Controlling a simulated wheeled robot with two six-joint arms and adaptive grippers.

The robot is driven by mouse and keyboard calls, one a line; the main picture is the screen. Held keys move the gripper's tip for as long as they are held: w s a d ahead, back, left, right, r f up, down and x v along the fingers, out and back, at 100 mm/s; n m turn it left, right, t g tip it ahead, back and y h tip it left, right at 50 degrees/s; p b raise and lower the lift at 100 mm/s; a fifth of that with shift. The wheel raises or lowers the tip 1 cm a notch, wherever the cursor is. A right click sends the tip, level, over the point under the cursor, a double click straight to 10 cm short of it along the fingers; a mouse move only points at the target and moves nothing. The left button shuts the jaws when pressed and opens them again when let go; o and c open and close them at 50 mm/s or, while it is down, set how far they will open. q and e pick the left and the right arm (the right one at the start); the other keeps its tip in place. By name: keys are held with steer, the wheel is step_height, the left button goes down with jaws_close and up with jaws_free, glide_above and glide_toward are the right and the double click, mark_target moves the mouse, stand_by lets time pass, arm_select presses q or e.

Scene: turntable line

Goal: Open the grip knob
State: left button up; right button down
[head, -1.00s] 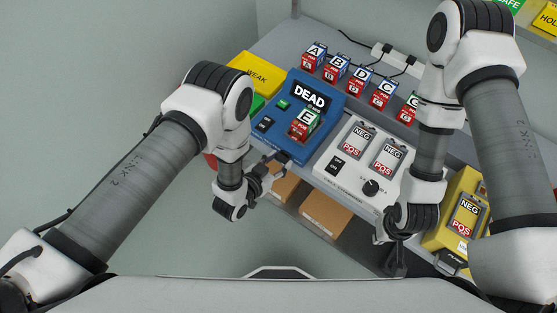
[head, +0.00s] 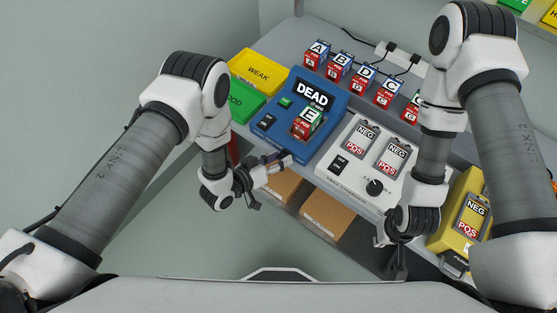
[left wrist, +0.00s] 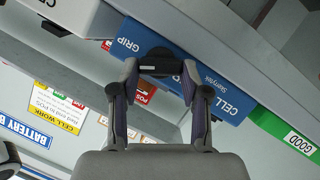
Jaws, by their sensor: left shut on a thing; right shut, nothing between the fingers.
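The grip knob (left wrist: 158,58) is black and sits on the front face of the blue cell tester (left wrist: 205,75), by the words CELL GRIP. My left gripper (left wrist: 162,72) is shut on the knob, one finger on each side. In the head view my left gripper (head: 275,164) is at the tester's front edge, and the knob is largely hidden there. The blue tester (head: 280,130) shows DEAD on its screen, and a red, white and green cell marked E (head: 308,121) stands on it. My right gripper (head: 395,256) is shut and empty, low in front of the bench.
A yellow WEAK tray (head: 258,71) and a green GOOD tray (head: 232,98) lie left of the tester. A white unit with a dial (head: 374,187) stands to its right. A yellow unit (head: 450,225) is beyond my right gripper. Several lettered cells (head: 340,66) line the back.

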arm_select(q)
steer(key=shift+w+r+n, duration=0.1)
steer(key=shift+w+n, duration=0.15)
steer(key=shift+n, duration=0.15)
steer(key=shift+h, duration=0.4)
steer(key=o, duration=1.1)
steer(key=shift+o, duration=0.2)
steer(key=v, duration=1.2)
